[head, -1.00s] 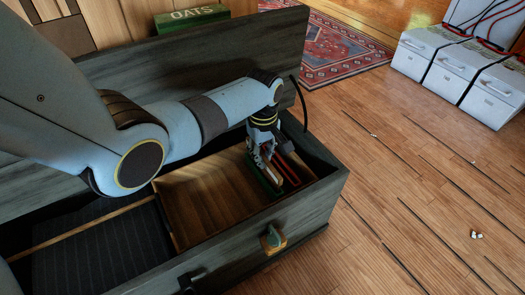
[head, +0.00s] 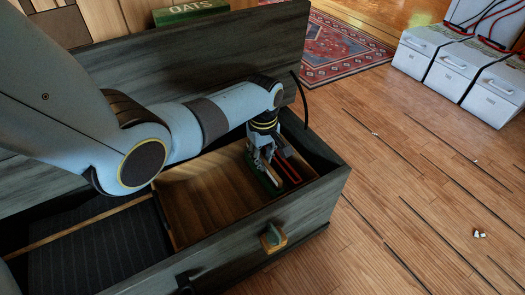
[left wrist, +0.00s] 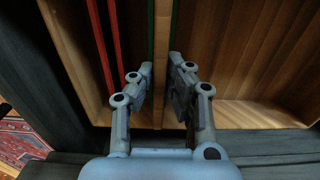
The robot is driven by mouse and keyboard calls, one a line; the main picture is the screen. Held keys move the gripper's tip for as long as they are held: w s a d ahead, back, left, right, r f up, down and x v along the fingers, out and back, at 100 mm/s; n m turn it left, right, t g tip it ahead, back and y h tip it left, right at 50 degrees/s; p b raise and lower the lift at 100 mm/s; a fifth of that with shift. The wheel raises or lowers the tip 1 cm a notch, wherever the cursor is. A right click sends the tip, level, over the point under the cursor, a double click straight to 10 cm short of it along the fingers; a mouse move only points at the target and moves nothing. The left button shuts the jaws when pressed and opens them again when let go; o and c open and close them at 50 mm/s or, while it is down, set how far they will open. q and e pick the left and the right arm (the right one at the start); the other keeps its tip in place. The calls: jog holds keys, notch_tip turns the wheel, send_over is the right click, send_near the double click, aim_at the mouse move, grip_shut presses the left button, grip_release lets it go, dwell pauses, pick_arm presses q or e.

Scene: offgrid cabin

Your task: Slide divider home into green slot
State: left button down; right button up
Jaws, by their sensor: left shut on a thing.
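My left gripper (head: 274,178) reaches down into the right part of an open dark chest (head: 318,200). In the left wrist view its fingers (left wrist: 160,88) are shut on the divider (left wrist: 163,50), a thin light-wood panel seen nearly edge-on. Green strips (left wrist: 151,28) run along both sides of the divider, marking the green slot, which also shows in the head view (head: 262,174). The divider stands in line between these strips. How deep it sits is hidden by the fingers. My right gripper is in neither view.
Red slot strips (left wrist: 115,45) run parallel to the green ones; in the head view they are right of the gripper (head: 289,168). A wood-floored compartment (head: 205,200) lies left of it. The chest's raised lid (head: 190,62) stands behind, and its front wall is close.

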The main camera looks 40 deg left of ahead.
aim_at(263, 159)
pick_arm(q)
jog(key=shift+f+b, duration=0.4)
jog(key=shift+f, duration=0.3)
jog(key=c, duration=1.3)
grip_release()
jog(key=shift+o, duration=0.2)
jog(key=shift+r, duration=0.1)
notch_tip(263, 159, up, 12)
jog(key=shift+s, duration=0.1)
